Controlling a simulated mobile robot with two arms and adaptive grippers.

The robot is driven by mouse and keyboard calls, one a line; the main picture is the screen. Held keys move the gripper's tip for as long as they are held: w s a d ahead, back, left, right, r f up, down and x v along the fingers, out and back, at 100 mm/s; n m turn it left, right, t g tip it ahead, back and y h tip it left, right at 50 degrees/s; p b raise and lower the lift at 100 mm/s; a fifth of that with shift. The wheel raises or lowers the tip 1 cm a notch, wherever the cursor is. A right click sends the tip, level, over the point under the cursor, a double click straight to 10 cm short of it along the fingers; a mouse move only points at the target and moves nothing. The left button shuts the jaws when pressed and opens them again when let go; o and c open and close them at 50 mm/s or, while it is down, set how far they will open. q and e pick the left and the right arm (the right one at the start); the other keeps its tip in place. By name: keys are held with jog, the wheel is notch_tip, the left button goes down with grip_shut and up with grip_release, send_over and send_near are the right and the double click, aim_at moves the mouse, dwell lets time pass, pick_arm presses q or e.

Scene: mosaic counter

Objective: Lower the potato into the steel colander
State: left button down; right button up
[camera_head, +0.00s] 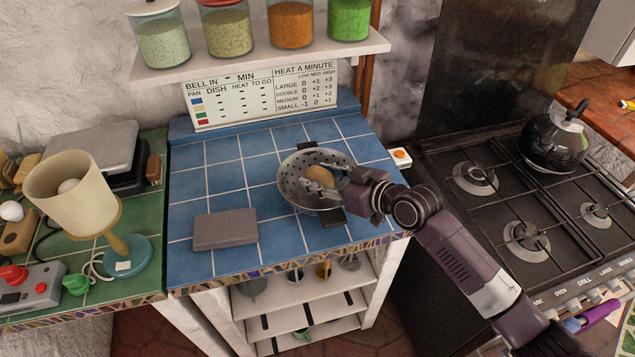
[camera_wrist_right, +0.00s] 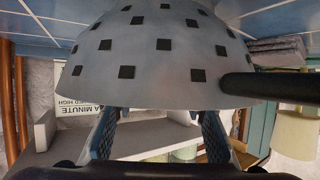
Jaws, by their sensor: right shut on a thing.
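The steel colander (camera_head: 297,194) stands on the blue tiled counter, with dark handles at its back and front. Its grey wall with square holes fills the upper part of the right wrist view (camera_wrist_right: 155,55). The brown potato (camera_head: 319,177) shows inside the colander's rim in the head view. My right gripper (camera_head: 338,180) reaches over the colander's right rim and is shut on the potato. In the right wrist view its fingertips and the potato are hidden behind the colander wall. I cannot tell whether the potato touches the bottom. My left gripper is not in view.
A grey-brown block (camera_head: 225,229) lies on the blue counter (camera_head: 215,175) left of the colander. A shelf with jars (camera_head: 270,52) hangs above the back. A lamp (camera_head: 75,195) stands at left; a stove (camera_head: 500,215) with a black kettle (camera_head: 554,140) is at right.

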jog(key=shift+f+b, duration=0.7)
jog(key=shift+f, duration=0.2)
dwell(0.4)
jog(key=o, duration=1.3)
jog(key=shift+d, duration=0.1)
jog(key=v, duration=1.2)
